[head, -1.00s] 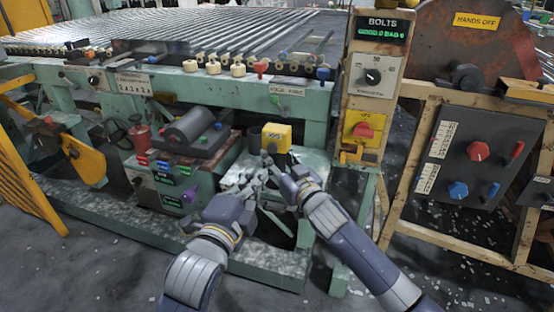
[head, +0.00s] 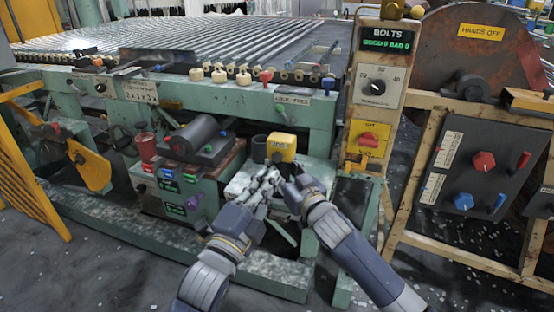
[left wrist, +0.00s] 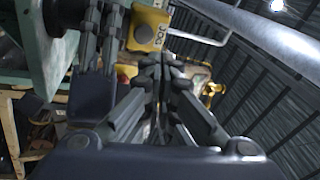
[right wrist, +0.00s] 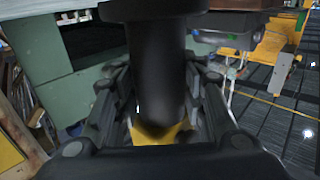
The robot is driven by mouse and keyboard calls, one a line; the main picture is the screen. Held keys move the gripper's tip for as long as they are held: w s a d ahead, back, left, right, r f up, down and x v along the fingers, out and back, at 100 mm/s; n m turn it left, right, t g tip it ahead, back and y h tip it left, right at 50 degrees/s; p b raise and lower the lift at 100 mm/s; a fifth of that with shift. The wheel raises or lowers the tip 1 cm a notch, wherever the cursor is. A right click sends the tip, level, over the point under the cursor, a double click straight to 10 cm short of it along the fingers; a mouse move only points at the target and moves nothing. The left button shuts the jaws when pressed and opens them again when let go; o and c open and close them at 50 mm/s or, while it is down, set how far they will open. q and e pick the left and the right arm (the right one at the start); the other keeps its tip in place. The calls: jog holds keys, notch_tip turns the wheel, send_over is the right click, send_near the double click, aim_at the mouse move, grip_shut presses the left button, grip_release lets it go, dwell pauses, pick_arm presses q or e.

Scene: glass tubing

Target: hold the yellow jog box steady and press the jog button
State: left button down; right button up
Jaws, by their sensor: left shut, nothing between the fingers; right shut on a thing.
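The yellow jog box (head: 281,147) stands upright at the bench edge in the head view. Its JOG label faces the left wrist camera (left wrist: 147,32). My right gripper (head: 284,166) is just below the box. In the right wrist view its fingers (right wrist: 160,105) are shut around a dark round handle (right wrist: 157,75), with yellow showing at its end. My left gripper (head: 274,174) is shut and empty, just below and left of the box. In the left wrist view its fingertips (left wrist: 165,62) are close beside the box, apparently apart from it.
A dark cup-like holder (head: 259,149) stands left of the box. A small machine with coloured buttons (head: 188,165) is further left. The post with a red switch on a yellow panel (head: 367,138) stands to the right. The green frame rail (head: 215,100) runs behind.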

aim_at(277, 156)
pick_arm(q)
jog(key=shift+s+a+f+m+t+h, duration=0.2)
jog(key=shift+s+m+h, duration=0.35)
jog(key=shift+h, duration=1)
jog(key=shift+s+a+f+m+t+h, duration=0.1)
jog(key=shift+s+a+f+m+h, duration=0.35)
jog(key=shift+h, duration=1.05)
jog(key=shift+s+m+t+h, duration=0.1)
jog(key=shift+s+m+h, duration=0.6)
jog(key=shift+h, duration=0.85)
jog(key=shift+w, duration=0.1)
jog(key=w+d, duration=0.2)
jog(key=w, duration=0.6)
jog(key=shift+w+d, duration=0.15)
jog(key=shift+d, duration=0.2)
jog(key=shift+w, duration=0.1)
jog(key=shift+w+d, duration=0.15)
jog(key=shift+w, duration=0.15)
